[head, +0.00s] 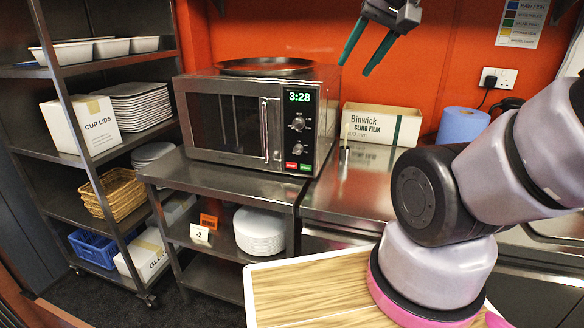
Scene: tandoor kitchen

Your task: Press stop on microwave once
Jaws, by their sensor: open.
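The microwave (228,125) stands on a steel bench at the centre left of the head view. Its door is closed and its green display (299,97) reads 3:28. Two dark knobs sit below the display. At the bottom of the panel are a red button (291,165) and a green button (305,167), side by side; their labels are too small to read. My gripper (362,68) hangs at the top, right of the microwave and above its level, with two green-tipped fingers apart and nothing between them. It does not touch the microwave.
A dark round tray (265,66) lies on top of the microwave. A cling film box (381,124) and a blue roll (462,125) stand to its right. A steel shelf rack (75,130) stands at left. My arm covers the right side.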

